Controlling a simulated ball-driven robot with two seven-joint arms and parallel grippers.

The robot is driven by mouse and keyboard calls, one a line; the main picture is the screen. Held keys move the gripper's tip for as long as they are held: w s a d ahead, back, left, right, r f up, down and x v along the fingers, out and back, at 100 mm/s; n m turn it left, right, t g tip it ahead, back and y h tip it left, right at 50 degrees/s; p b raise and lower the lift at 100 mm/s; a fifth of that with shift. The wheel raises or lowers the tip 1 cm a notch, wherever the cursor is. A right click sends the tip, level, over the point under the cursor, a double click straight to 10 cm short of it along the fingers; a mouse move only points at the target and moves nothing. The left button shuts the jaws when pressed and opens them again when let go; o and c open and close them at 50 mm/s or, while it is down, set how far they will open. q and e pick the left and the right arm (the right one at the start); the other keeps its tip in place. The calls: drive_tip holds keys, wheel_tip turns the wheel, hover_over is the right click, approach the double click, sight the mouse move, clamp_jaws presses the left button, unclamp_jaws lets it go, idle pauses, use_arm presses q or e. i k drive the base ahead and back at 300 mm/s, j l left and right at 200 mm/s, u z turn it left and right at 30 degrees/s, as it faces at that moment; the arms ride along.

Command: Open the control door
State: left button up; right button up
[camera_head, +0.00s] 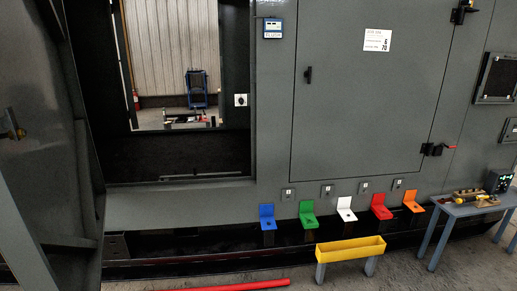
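A large grey door (350,125) sits flush and looks shut in the enclosure wall, right of centre. A small black handle (308,75) is on its left side. A white label (377,40) is on the door's upper part. I cannot tell from the frame whether this is the control door. Neither of my grippers is in view.
Left of it is an open doorway (190,150), with a swung-out grey panel (35,130) at far left. Coloured brackets, including a white one (346,207), line the base. A yellow trough (350,249), a red bar (235,286) and a blue-grey table (470,207) stand or lie in front.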

sight(367, 108)
drive_tip(key=i+z, duration=0.45)
drive_tip(key=i, duration=0.25)
drive_tip(key=i+j+z, duration=0.15)
drive_tip(key=i+z, duration=0.3)
drive_tip(key=i, duration=0.25)
